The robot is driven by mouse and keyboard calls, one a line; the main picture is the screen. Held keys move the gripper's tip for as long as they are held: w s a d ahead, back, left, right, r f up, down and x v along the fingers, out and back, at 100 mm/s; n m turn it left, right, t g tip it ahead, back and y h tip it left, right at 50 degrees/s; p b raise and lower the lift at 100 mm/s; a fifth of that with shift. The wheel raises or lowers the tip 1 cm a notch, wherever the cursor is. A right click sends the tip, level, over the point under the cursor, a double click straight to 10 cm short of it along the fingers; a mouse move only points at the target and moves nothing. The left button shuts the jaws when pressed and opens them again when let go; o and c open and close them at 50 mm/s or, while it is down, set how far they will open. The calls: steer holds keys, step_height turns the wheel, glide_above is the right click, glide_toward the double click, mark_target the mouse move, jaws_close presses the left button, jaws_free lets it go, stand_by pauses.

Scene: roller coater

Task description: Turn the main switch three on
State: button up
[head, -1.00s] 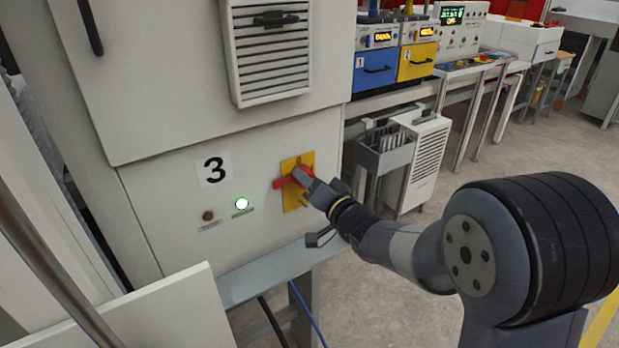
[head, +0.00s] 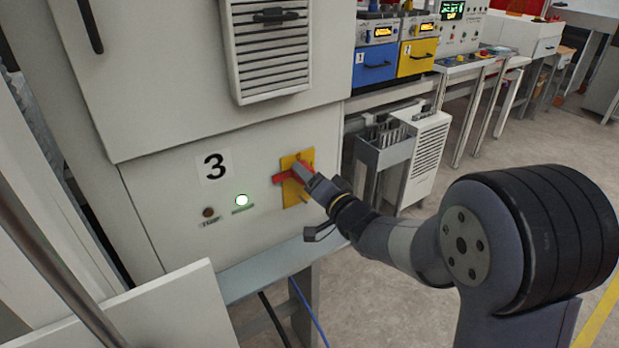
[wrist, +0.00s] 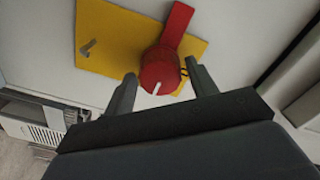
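Main switch three is a red rotary handle (head: 283,177) on a yellow plate (head: 291,203), on the front of a white cabinet marked "3" (head: 215,167). In the head view the handle points left. My gripper (head: 303,172) is at the switch and hides part of it. In the wrist view the red knob (wrist: 160,72) with a white mark sits between my two fingertips, and its handle (wrist: 178,28) extends upward. The fingers are apart, with small gaps visible beside the knob; firm contact is not visible.
A dark brown button (head: 208,212) sits left of the lamp. A grey ledge (head: 262,271) runs below the switch. A vented panel (head: 268,55) is above. A grey bin (head: 383,150) and blue (head: 374,72) and yellow (head: 416,60) units stand to the right. Open floor lies at lower right.

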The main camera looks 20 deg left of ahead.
steer(key=shift+o, duration=0.7)
steer(key=b+v, duration=0.2)
steer(key=v, duration=0.9)
steer(key=shift+w+a, duration=0.1)
steer(key=p+x, duration=0.1)
steer(key=x, duration=0.9)
steer(key=shift+w+a+p, duration=0.25)
steer(key=shift+a+p, duration=0.05)
steer(key=shift+p, duration=0.1)
